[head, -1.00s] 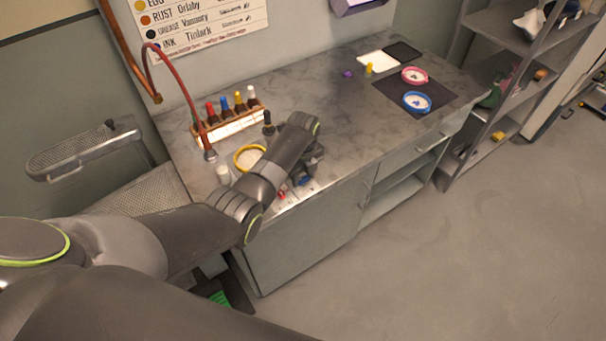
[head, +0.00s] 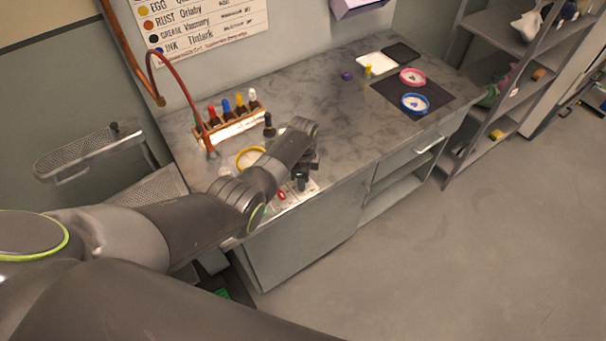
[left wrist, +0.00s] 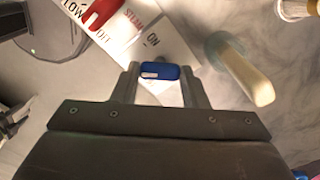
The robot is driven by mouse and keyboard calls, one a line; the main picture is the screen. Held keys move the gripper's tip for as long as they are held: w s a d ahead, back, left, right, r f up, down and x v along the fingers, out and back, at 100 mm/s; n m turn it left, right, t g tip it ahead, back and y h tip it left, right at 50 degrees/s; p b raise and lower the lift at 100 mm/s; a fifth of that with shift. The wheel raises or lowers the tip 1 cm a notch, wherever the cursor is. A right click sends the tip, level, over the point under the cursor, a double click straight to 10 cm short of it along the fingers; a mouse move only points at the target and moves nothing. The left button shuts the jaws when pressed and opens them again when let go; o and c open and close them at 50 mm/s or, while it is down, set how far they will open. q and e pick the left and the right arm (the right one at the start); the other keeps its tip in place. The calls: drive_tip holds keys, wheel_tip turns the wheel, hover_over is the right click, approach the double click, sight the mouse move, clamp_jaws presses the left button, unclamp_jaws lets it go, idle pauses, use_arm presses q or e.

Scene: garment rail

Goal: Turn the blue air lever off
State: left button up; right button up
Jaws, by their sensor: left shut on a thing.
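The blue lever (left wrist: 158,71) sits between the two fingertips of my left gripper (left wrist: 158,76) in the left wrist view, and the jaws are shut on it. Below it is a white label plate (left wrist: 178,45) with printed words, among them "ON", "OFF" and "STEAM". A red lever (left wrist: 102,14) stands on the same plate at the upper left. In the head view my left gripper (head: 302,182) is at the front edge of the counter and hides the blue lever. The red lever (head: 282,195) shows just left of it. My right gripper is not in view.
A pale rounded handle (left wrist: 243,70) stands right of the gripper. On the counter (head: 325,110) are a rack of dropper bottles (head: 230,124), a yellow ring (head: 250,156) and a dark bottle (head: 269,125).

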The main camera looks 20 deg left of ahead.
use_arm(q)
drive_tip(key=n+p, duration=0.1)
drive_tip(key=n, duration=0.3)
drive_tip(key=shift+r+n, duration=0.1)
drive_tip(key=shift+n, duration=2.2)
drive_tip(key=o, duration=1)
drive_tip(key=shift+r, duration=0.85)
wheel_tip(320, 180, up, 16)
drive_tip(key=shift+f+b, duration=0.2)
drive_tip(key=shift+b, duration=0.95)
